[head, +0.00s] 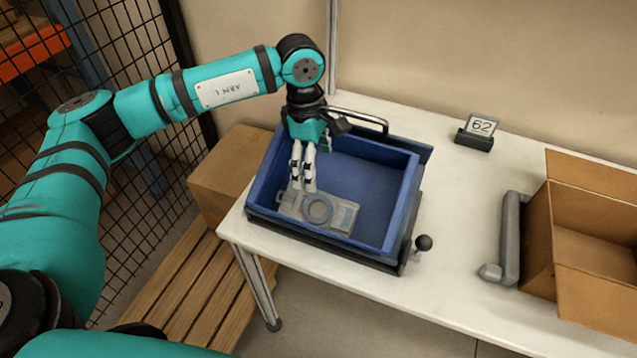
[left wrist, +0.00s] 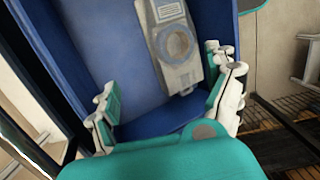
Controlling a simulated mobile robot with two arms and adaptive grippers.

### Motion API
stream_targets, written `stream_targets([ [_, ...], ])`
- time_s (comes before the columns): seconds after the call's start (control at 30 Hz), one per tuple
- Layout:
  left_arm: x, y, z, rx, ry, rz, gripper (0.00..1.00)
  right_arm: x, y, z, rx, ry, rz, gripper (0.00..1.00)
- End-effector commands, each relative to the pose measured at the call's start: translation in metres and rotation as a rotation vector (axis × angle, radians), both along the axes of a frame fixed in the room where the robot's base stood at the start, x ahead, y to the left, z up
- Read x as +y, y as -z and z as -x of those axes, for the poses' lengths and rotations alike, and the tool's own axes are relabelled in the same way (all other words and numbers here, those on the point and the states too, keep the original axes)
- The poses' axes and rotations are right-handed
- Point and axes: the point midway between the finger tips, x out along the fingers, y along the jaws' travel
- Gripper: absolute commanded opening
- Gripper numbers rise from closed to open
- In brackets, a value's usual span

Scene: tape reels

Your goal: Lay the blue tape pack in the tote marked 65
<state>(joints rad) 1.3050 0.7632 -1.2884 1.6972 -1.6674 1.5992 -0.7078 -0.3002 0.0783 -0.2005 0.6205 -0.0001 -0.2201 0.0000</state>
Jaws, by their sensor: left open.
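A flat, clear-grey pack with a round blue-grey ring in it (head: 341,217) lies in a blue tote (head: 402,213) on the white table, near its front wall. The pack also shows in the left wrist view (left wrist: 177,72), nearer the right finger. My left gripper (head: 303,183) is inside the tote, pointing down over the pack's left part. In the left wrist view its fingers (left wrist: 167,103) stand wide apart with nothing between them. I cannot tell whether the fingertips touch the pack. No marker reading 65 can be made out. My right gripper is not in view.
A marker reading 62 (head: 481,127) stands between the tote and an open cardboard box (head: 541,230). A grey handle-like bar (head: 511,238) stands beside the box. A black knob (head: 423,243) sits at the tote's right. The table between tote and box is mostly clear.

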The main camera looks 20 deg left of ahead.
Motion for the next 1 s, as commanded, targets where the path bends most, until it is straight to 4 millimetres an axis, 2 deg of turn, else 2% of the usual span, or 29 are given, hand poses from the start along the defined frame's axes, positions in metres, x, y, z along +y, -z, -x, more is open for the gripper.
stream_targets([
  [0.03,0.001,-0.008,-0.001,-0.006,0.0,0.0,0.87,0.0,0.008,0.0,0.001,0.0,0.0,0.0],
  [0.2,0.005,-0.039,-0.001,-0.004,0.001,0.001,0.87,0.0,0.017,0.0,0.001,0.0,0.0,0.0],
  [0.4,0.007,-0.057,0.0,0.0,0.001,-0.001,0.87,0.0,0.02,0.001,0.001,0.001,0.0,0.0],
  [1.0,0.007,-0.059,0.0,0.001,0.001,0.0,0.87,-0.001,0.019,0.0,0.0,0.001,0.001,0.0],
])
